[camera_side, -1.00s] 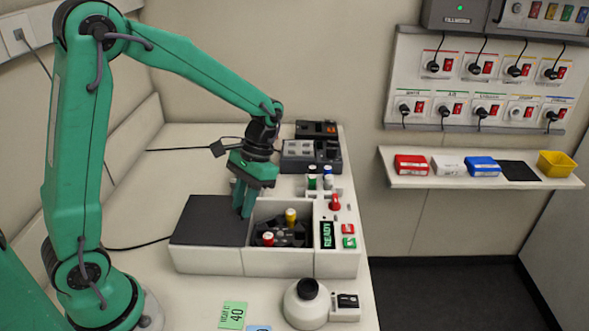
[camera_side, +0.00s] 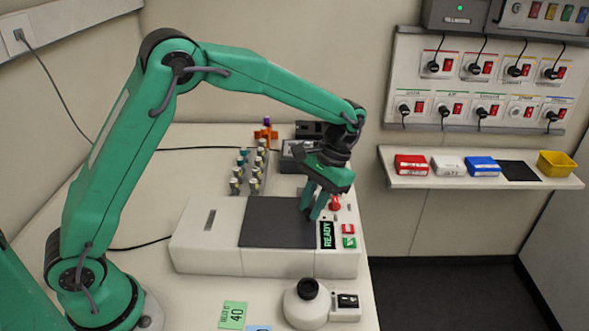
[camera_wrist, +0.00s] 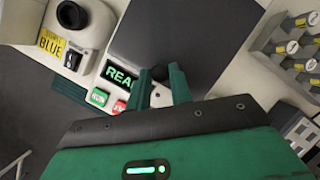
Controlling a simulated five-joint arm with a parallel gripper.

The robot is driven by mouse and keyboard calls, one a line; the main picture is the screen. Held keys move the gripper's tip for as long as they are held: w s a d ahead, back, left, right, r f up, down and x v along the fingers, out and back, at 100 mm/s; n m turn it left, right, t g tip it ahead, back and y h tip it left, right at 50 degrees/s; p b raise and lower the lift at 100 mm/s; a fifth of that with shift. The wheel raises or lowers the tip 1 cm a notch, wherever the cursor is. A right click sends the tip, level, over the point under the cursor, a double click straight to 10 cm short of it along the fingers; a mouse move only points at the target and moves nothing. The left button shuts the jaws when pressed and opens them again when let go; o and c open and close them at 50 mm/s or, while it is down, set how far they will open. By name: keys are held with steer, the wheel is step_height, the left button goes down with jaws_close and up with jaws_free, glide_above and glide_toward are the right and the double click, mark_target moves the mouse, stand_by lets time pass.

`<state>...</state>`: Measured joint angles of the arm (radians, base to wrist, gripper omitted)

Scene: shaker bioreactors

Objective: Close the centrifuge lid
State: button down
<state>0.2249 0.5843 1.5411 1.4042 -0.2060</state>
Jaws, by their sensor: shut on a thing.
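The centrifuge (camera_side: 205,256) is a white box on the bench with a green READY display and red and green buttons at its right. Its dark grey sliding lid (camera_side: 275,222) now lies over the chamber, and the rotor and tubes are hidden. The lid also shows in the wrist view (camera_wrist: 185,35). My gripper (camera_side: 314,213) is at the lid's right end, beside the display, fingers pointing down. In the wrist view its green fingers (camera_wrist: 163,80) are shut on a small dark knob (camera_wrist: 160,73) at the lid's edge.
A rack of capped tubes (camera_side: 250,172) stands behind the centrifuge, with a red lever (camera_side: 335,203) near my gripper. A round white device with a black top (camera_side: 307,290) and a green note card (camera_side: 232,315) are in front. The bench's left side is clear.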

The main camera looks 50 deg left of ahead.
steer(key=shift+w, duration=0.35)
steer(key=c, duration=1.3)
jaws_free()
steer(key=shift+s, duration=0.1)
steer(key=shift+o, duration=0.2)
steer(key=shift+r, duration=0.1)
steer(key=v, duration=0.7)
steer(key=shift+r, duration=0.3)
